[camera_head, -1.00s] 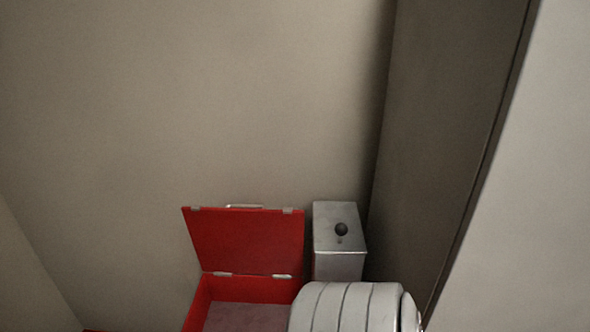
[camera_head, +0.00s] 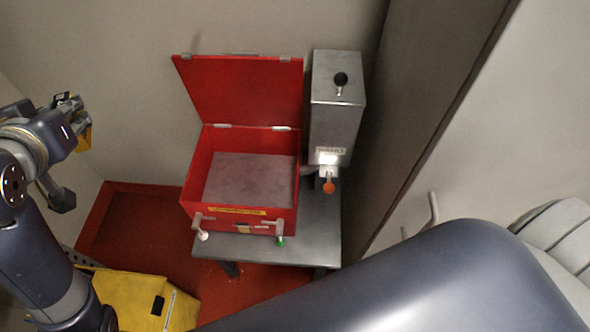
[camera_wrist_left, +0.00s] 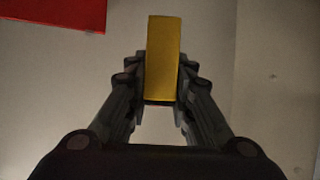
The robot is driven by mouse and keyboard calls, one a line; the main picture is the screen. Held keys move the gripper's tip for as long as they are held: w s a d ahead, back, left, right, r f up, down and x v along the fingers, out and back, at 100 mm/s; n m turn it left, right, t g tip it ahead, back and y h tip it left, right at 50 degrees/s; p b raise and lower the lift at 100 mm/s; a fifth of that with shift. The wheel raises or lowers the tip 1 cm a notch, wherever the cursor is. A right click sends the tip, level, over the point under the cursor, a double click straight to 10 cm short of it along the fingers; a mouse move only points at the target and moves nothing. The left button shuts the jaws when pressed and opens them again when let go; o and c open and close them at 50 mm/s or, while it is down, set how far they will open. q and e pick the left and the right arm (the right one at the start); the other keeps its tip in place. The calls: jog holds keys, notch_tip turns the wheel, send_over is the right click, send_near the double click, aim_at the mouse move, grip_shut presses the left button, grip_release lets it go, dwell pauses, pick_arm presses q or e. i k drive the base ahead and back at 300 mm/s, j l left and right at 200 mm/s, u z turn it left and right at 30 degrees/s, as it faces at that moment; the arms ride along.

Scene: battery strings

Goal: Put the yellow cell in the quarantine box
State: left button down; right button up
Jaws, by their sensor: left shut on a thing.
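The yellow cell (camera_wrist_left: 162,60) is a yellow block between the fingers of my left gripper (camera_wrist_left: 161,85) in the left wrist view. In the head view my left gripper (camera_head: 75,118) is at the left, shut on the yellow cell (camera_head: 85,137), which is mostly hidden behind it. It is to the left of the red quarantine box (camera_head: 250,218) and apart from it. The box stands on a grey table with its lid (camera_head: 240,90) open and leaning back. Its grey floor (camera_head: 250,178) looks bare. My right gripper is out of view.
A grey metal dispenser (camera_head: 336,125) with a black knob and orange tip stands right of the box on the table (camera_head: 312,225). A yellow case (camera_head: 135,300) is at the lower left, on or above a red floor area (camera_head: 135,225). My dark arm crosses the lower right.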

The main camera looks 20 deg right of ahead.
aim_at(262, 171)
jog(key=i+j+z, duration=0.1)
jog(key=z, duration=0.35)
jog(key=j+z, duration=0.2)
jog(key=z, duration=0.25)
jog(key=j+z, duration=0.2)
jog(key=z, duration=0.25)
jog(key=i+j, duration=0.25)
jog(key=j, duration=0.2)
jog(key=i, duration=0.3)
